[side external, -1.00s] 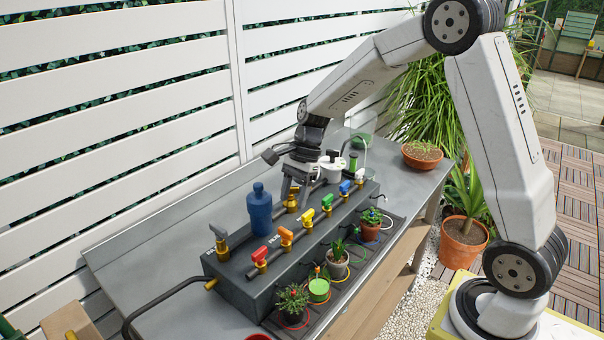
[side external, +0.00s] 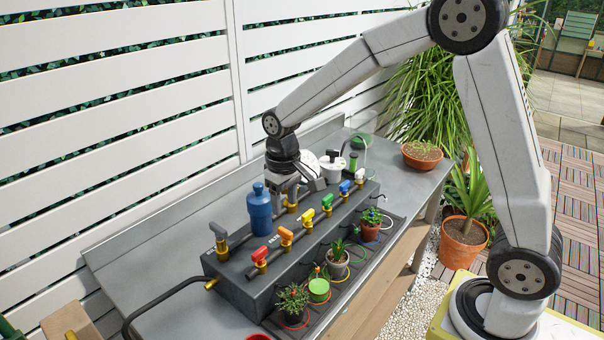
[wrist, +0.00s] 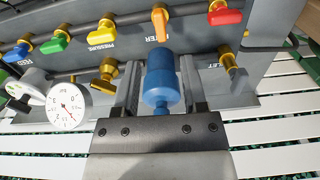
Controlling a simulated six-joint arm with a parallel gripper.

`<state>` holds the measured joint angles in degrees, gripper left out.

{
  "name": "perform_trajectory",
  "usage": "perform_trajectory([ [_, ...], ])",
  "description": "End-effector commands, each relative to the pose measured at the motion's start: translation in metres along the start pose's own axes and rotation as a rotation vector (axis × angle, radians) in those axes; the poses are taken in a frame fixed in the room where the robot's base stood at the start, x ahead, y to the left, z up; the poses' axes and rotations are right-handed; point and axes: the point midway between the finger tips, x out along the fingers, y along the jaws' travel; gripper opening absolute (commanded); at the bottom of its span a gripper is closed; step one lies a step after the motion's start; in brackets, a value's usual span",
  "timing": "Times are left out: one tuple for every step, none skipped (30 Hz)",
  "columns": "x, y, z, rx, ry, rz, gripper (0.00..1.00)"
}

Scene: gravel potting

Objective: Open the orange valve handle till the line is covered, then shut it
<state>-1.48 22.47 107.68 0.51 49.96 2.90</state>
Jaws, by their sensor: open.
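The orange valve handle (side external: 286,235) sits on a brass valve on the dark manifold box, between the red and yellow handles. It also shows at the top of the wrist view (wrist: 160,22), where it points toward the blue bottle. My gripper (side external: 286,196) is open above the rear of the box, behind the orange handle and apart from it. In the wrist view the upright blue bottle (wrist: 162,78) appears between my two fingers (wrist: 160,92); I cannot tell whether they reach around it. No fill line can be made out in the pots.
The red handle (side external: 260,254) and yellow handle (side external: 308,217) flank the orange one. The blue bottle (side external: 260,208) stands close to my gripper. Several pots, including a green one (side external: 318,289), line the box's front. White gauges (wrist: 67,106) are near the rear.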

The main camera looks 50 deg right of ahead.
Motion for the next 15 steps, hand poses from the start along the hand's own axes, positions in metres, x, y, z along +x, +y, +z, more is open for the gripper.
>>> perform_trajectory([
  [0.0,-0.001,0.0,-0.02,0.002,0.005,0.54],
  [0.0,-0.001,0.0,-0.028,0.003,0.007,0.54],
  [0.0,-0.001,0.0,-0.034,0.003,0.008,0.54],
  [0.0,-0.001,0.0,-0.036,0.003,0.008,0.54],
  [0.0,-0.001,0.0,-0.037,0.003,0.008,0.54],
  [0.0,-0.001,0.0,-0.036,0.003,0.008,0.54],
  [0.0,-0.001,0.0,-0.036,0.003,0.008,0.54],
  [0.001,-0.001,0.0,-0.035,0.003,0.008,0.54],
  [0.002,-0.001,0.0,-0.034,0.002,0.008,0.54],
  [0.002,-0.001,0.0,-0.034,0.002,0.008,0.54],
  [0.004,-0.001,0.0,-0.033,0.001,0.008,0.54],
  [0.006,-0.001,0.0,-0.033,0.0,0.007,0.54],
  [0.008,-0.001,0.0,-0.033,0.0,0.007,0.54],
  [0.01,-0.001,0.0,-0.032,0.0,0.007,0.54],
  [0.013,-0.001,0.0,-0.032,0.0,0.007,0.54],
])
